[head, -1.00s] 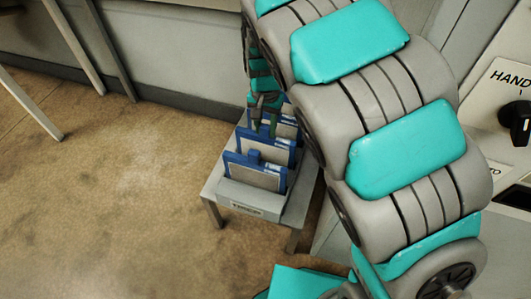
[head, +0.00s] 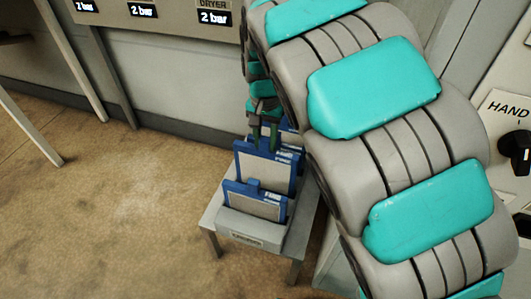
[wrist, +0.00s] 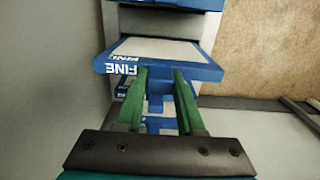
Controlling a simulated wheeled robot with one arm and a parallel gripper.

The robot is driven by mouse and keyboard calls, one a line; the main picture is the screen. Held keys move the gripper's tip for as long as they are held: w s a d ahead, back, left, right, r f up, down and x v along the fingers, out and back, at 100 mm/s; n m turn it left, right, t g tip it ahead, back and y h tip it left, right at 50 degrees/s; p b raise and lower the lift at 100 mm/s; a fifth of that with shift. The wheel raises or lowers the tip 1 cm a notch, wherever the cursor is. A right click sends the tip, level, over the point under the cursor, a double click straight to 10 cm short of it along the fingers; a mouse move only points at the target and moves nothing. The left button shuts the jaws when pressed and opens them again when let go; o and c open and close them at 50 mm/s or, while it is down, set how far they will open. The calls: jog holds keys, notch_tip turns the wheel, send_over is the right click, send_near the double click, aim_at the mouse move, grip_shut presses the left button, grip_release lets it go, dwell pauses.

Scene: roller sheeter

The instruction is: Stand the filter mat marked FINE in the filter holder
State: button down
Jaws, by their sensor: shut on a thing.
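My gripper (head: 266,137) is shut on the top of a blue-framed filter mat (head: 263,168) with a pale centre, the second from the front in a grey rack. In the wrist view, the green fingers of my gripper (wrist: 160,76) meet the edge of this mat (wrist: 165,50), whose blue frame carries the white word FINE. The mat stands upright and higher than the front mat; its lower part is hidden behind that mat, so I cannot tell whether it is clear of the rack. I cannot identify the filter holder for certain.
The front filter mat (head: 253,203) stands in the grey rack (head: 255,229), which has a small unreadable label. More mats stand behind, partly hidden by my arm. A machine panel with "2 bar" displays (head: 143,11) is at the back. The floor to the left is clear.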

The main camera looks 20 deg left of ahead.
notch_tip(320, 180, up, 4)
jog(key=shift+r, duration=0.1)
notch_tip(320, 180, up, 10)
jog(key=p, duration=0.3)
jog(key=shift+f+p, duration=0.25)
jog(key=shift+p, duration=0.1)
dwell(0.8)
dwell(0.4)
